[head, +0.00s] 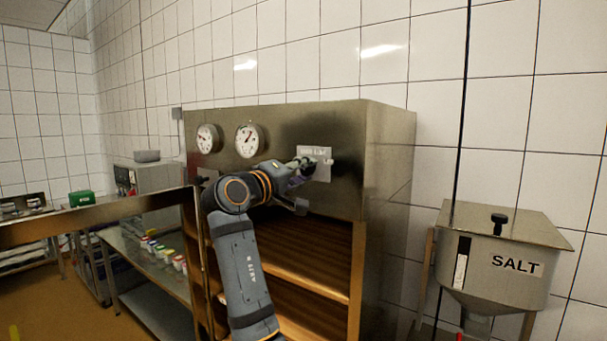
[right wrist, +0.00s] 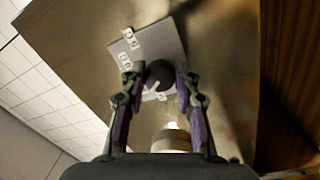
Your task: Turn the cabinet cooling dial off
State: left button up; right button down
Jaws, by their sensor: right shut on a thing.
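The cooling dial is a dark round knob (right wrist: 159,72) on a light label plate (right wrist: 148,42) on the cabinet's metal front. In the head view the plate (head: 322,153) sits to the right of two gauges, and my gripper hides most of the knob. My right gripper (head: 303,170) reaches the plate from the front left. The plate's lettering is too small to read, so the dial's setting cannot be told. My left gripper is not in view.
Two round white gauges (head: 208,138) (head: 249,140) are on the cabinet front (head: 345,125). Below, the cabinet is open on wooden shelves (head: 300,278). Its door (head: 100,217) seems to stand open to the left. A salt hopper (head: 500,262) hangs at the right.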

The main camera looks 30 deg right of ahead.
jog(key=n, duration=0.3)
jog(key=shift+r+n, duration=0.1)
jog(key=shift+n, duration=0.2)
jog(key=shift+n+t+p, duration=0.3)
jog(key=shift+n+p, duration=0.25)
jog(key=shift+n, duration=1.05)
jog(key=c, duration=1)
grip_release()
